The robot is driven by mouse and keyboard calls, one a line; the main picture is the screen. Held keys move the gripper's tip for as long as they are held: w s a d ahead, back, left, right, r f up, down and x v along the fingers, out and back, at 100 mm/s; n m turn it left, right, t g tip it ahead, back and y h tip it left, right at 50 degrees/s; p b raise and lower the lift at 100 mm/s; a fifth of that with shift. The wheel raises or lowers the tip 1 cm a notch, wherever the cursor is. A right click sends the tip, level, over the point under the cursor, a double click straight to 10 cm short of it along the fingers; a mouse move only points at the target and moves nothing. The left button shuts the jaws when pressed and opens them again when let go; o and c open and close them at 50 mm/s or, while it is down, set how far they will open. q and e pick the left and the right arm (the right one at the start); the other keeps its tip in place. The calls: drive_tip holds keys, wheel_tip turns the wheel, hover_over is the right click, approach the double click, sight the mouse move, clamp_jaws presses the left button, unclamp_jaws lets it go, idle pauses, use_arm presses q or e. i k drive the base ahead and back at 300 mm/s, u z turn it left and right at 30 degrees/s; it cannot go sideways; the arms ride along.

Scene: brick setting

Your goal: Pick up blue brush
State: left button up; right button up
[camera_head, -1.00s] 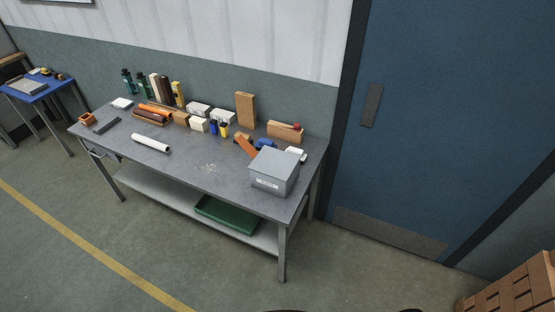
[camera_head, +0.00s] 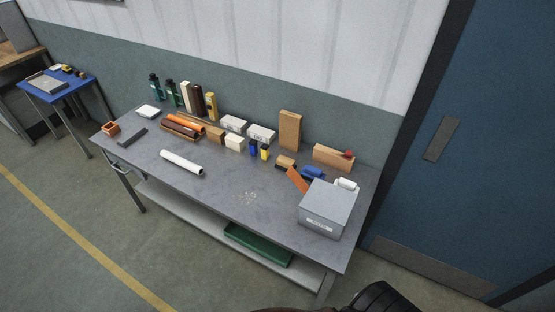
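A blue item (camera_head: 313,172), which looks like the blue brush, lies on the grey workbench (camera_head: 225,190) toward its right end. It sits just behind the grey lidded box (camera_head: 328,208), which stands close in front of it. An orange-brown block (camera_head: 297,180) leans beside it on the left, and a white roll-like item (camera_head: 346,184) lies to its right. Its bristles cannot be made out at this size. Neither of my grippers is clearly in view; only a dark part of my own body shows at the bottom edge.
Bottles, wooden blocks and white boxes line the bench's back edge. A white roll (camera_head: 182,162) lies near the front left. A green tray (camera_head: 258,245) rests on the lower shelf. A blue door (camera_head: 480,150) is at right. The floor in front is clear.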

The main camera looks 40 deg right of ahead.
sight(309, 172)
drive_tip(key=z, duration=0.15)
drive_tip(key=i, duration=0.9)
drive_tip(key=z, duration=0.35)
